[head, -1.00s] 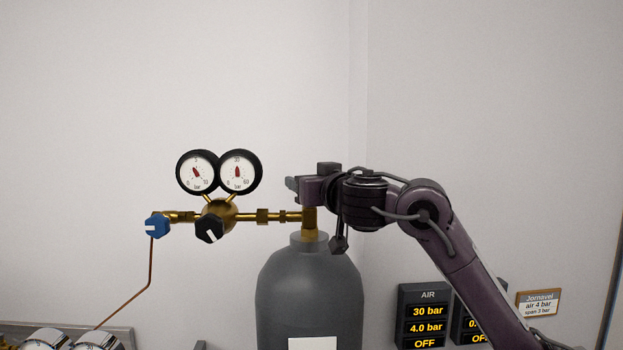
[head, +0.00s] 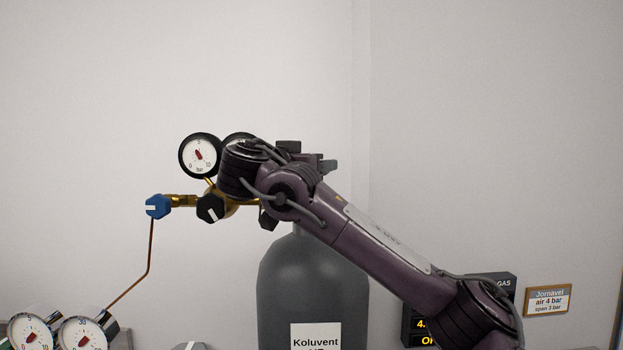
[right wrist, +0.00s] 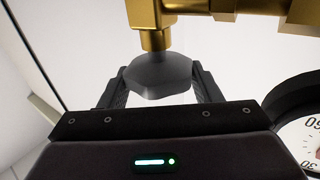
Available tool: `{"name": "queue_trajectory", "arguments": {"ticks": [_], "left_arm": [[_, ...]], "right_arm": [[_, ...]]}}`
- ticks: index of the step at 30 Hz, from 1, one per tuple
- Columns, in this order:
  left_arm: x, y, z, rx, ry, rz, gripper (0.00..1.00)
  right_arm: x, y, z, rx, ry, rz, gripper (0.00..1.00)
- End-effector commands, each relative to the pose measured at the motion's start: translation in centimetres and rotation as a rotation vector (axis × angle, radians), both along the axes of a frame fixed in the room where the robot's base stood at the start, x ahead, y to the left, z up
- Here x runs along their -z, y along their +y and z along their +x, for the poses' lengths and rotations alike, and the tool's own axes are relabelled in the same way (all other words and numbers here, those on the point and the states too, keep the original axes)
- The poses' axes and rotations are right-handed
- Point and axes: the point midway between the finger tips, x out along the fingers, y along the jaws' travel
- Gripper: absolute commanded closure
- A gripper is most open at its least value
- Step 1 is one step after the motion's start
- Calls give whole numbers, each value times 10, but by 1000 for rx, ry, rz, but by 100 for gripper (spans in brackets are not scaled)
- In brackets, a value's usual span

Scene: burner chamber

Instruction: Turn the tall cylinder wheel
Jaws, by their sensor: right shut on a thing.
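The tall grey cylinder (head: 312,275) stands upright in the middle of the head view, with a white label reading Koluvent. Its wheel is a dark grey, lobed knob (right wrist: 158,78) on a brass valve stem (right wrist: 155,38), seen in the right wrist view. My right gripper (right wrist: 160,88) is shut on the wheel, one finger on each side of it. In the head view my right gripper (head: 318,163) is above the cylinder top, and my arm hides the wheel and valve. My left gripper is not in view.
Left of the valve are a gauge (head: 200,155), a second gauge partly covered by my arm, a black knob (head: 210,208) and a blue knob (head: 158,206) with a copper pipe. More gauges (head: 83,334) stand lower left. A display panel is partly hidden behind my arm. A sign (head: 548,299) hangs right.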

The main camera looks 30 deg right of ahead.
Motion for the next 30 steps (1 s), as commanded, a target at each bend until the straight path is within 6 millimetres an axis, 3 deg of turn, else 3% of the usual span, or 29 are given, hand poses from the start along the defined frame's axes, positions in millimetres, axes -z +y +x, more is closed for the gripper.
{"name": "queue_trajectory", "arguments": {"ticks": [12,30], "left_arm": [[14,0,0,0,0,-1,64],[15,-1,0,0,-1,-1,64]], "right_arm": [[-1,0,1,243,-3,1,65],[-2,0,2,298,-1,1,65]]}}
